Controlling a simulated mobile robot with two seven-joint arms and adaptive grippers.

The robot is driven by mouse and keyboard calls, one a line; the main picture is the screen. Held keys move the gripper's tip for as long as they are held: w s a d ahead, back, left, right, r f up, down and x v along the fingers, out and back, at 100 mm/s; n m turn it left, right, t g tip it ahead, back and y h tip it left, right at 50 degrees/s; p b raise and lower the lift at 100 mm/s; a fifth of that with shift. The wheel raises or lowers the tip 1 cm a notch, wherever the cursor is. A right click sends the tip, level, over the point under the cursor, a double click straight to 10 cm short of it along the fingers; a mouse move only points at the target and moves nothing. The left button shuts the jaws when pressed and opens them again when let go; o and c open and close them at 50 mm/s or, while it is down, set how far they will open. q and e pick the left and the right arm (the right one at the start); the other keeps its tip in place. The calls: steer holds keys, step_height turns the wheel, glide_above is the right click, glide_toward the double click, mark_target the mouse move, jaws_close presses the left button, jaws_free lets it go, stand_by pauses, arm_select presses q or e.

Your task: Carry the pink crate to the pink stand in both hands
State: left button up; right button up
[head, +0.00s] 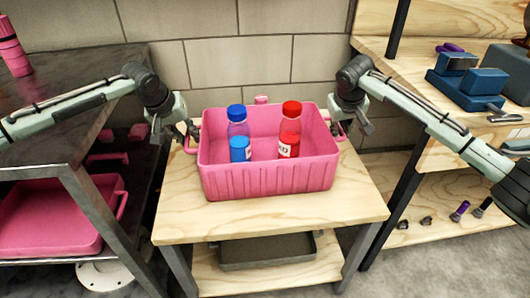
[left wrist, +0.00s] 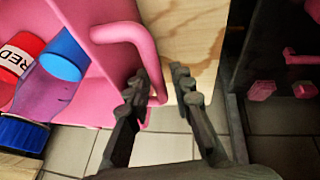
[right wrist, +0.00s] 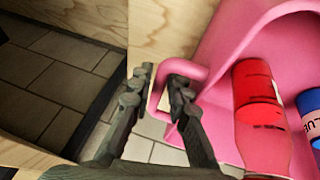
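The pink crate (head: 268,180) sits level on a light wooden table (head: 270,218). Inside it stand a blue-capped bottle (head: 238,133) and a red-capped bottle (head: 289,130). My left gripper (head: 187,130) is at the crate's left handle; in the left wrist view (left wrist: 160,85) its open fingers lie either side of the handle (left wrist: 130,38). My right gripper (head: 346,122) is at the right handle; in the right wrist view (right wrist: 160,80) its fingers are apart with the handle (right wrist: 185,67) between them. I cannot identify the pink stand in these views.
A dark metal shelf (head: 75,72) stands at left, with a pink bottle (head: 12,46) on top and another pink crate (head: 60,218) below. Wooden shelving (head: 430,77) with blue boxes (head: 468,80) is at right. A dark tray (head: 266,250) lies under the table. A tiled wall is behind.

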arm_select(q)
steer(key=shift+f, duration=0.1)
arm_select(e)
steer(key=shift+f, duration=0.1)
arm_select(q)
steer(key=shift+c, duration=0.4)
arm_select(e)
steer(key=shift+c, duration=0.5)
arm_select(q)
jaws_close()
arm_select(e)
jaws_close()
